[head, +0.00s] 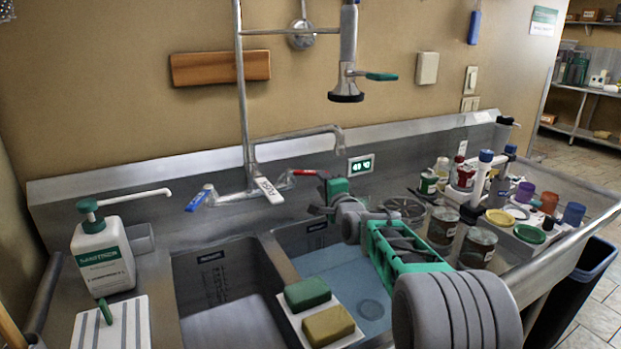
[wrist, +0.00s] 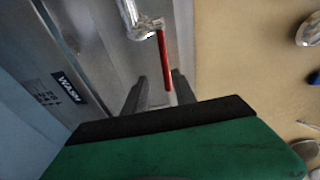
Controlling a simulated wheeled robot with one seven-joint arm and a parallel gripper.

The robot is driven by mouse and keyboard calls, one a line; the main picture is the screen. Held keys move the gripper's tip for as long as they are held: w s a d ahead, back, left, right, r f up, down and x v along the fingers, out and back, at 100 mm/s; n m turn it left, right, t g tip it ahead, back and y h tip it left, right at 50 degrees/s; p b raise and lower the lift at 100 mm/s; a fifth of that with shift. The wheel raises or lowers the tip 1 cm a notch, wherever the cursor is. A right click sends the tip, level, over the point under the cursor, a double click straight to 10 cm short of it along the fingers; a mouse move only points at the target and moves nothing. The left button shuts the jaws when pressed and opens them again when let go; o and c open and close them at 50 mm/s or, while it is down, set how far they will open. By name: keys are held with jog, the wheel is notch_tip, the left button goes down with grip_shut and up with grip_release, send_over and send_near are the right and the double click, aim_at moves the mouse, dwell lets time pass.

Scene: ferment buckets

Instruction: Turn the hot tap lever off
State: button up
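The hot tap lever (head: 306,172) is red and sticks out to the right from the silver tap body under the spout. In the wrist view the red lever (wrist: 164,58) runs down from its chrome valve (wrist: 146,27), its free end lying between my two dark fingers. My gripper (head: 320,193) is at the right end of the lever. In the wrist view my gripper (wrist: 160,80) is open, with a gap on each side of the lever. I cannot tell whether either finger touches it. The blue lever (head: 199,199) is at the left of the tap.
Two sink basins lie below the tap, the right one holding bluish water (head: 345,285). A soap bottle (head: 101,255) stands at left. Jars and bottles crowd the right counter.

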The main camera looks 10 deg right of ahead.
jog(key=w+p, duration=0.1)
jog(key=w, duration=0.7)
jog(key=shift+a+r, duration=0.4)
jog(key=shift+a, duration=0.05)
jog(key=shift+w, duration=0.1)
jog(key=shift+c, duration=0.4)
grip_shut()
dwell(0.4)
